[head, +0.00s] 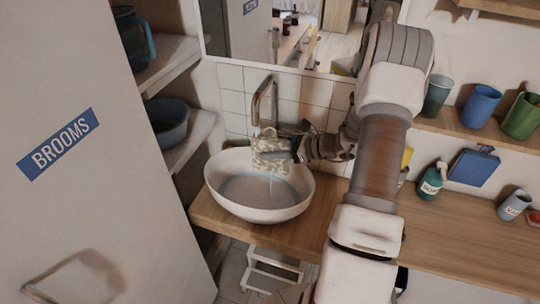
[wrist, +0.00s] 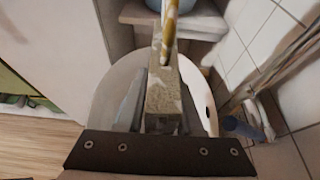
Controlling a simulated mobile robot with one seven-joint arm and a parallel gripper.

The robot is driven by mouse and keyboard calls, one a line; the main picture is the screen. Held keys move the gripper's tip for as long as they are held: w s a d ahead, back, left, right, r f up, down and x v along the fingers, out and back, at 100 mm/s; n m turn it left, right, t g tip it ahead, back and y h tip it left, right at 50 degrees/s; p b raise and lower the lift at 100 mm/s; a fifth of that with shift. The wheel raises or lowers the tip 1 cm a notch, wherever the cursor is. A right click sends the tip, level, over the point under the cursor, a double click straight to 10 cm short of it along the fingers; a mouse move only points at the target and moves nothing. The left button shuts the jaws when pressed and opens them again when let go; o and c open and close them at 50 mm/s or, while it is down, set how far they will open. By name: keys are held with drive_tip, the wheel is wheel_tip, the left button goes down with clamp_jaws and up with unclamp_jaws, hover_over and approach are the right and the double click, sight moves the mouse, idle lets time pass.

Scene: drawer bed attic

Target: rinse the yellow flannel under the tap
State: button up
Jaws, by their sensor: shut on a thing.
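The yellow flannel (head: 270,163) looks pale and mottled and hangs over the basin, just under the spout of the tap (head: 257,105). My gripper (head: 290,148) comes in from the right and is shut on the flannel. In the wrist view the flannel (wrist: 163,95) sits between my fingers (wrist: 160,110). A thin pale streak below the flannel looks like water falling into the white basin (head: 225,195). The cloth hides the end of the spout in the head view.
The oval basin stands on a wooden counter (head: 460,235). A tall BROOMS cupboard (head: 100,180) is close on the left, beside shelves with a dark bowl (head: 168,122). On the right are a green bottle (head: 432,182), a blue board (head: 473,167) and shelf cups (head: 480,106).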

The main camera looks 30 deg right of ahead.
idle(0.4)
drive_tip(key=shift+s+d, duration=0.15)
drive_tip(key=shift+d, duration=0.35)
drive_tip(key=shift+a, duration=0.2)
drive_tip(key=shift+a, duration=0.4)
drive_tip(key=shift+d, duration=0.15)
drive_tip(key=shift+d+b, duration=0.3)
drive_tip(key=shift+d, duration=0.15)
drive_tip(key=shift+a, duration=0.2)
drive_tip(key=shift+a, duration=0.4)
drive_tip(key=shift+d, duration=0.1)
